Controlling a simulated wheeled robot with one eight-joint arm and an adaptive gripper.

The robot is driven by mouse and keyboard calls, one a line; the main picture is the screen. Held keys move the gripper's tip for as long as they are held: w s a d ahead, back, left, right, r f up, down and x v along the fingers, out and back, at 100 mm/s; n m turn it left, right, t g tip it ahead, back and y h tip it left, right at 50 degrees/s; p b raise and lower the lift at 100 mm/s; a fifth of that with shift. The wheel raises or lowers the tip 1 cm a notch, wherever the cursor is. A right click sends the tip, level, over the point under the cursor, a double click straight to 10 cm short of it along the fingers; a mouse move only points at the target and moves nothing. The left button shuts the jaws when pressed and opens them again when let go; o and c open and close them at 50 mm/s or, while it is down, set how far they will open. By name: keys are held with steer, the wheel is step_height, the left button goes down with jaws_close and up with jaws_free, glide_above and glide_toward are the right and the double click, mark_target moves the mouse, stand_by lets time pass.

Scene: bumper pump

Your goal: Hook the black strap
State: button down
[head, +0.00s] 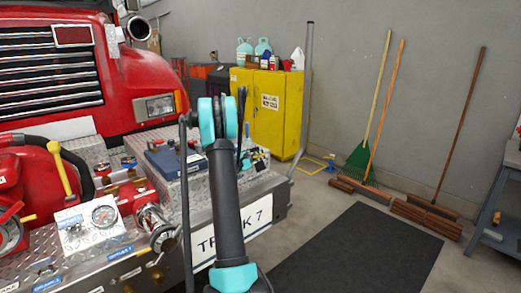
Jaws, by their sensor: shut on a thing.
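My arm rises through the middle of the head view and covers part of the bumper. My gripper (241,140) shows only as narrow dark shapes just right of my arm's teal joint, above the bumper's right part. It is shut on a thin black piece, which looks like the black strap (241,98). Gripper and strap are hard to tell apart, and most of the gripper is hidden. I cannot make out the strap's free end or its hook point.
The red truck (150,75) stands at the left. Its bumper (255,215) carries a gauge panel (90,226), a red reel (25,190) and a blue case (170,160). A yellow cabinet (270,125) and brooms (375,110) stand behind. A dark mat (360,255) lies at right.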

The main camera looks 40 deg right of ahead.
steer(key=shift+s+f+m, duration=0.1)
steer(key=shift+f+m, duration=0.5)
steer(key=shift+f, duration=1.1)
steer(key=c, duration=1.6)
jaws_free()
steer(key=shift+a, duration=0.15)
steer(key=a, duration=0.8)
steer(key=s+a, duration=0.1)
steer(key=a, duration=0.2)
steer(key=shift+a, duration=0.4)
steer(key=shift+w, duration=0.1)
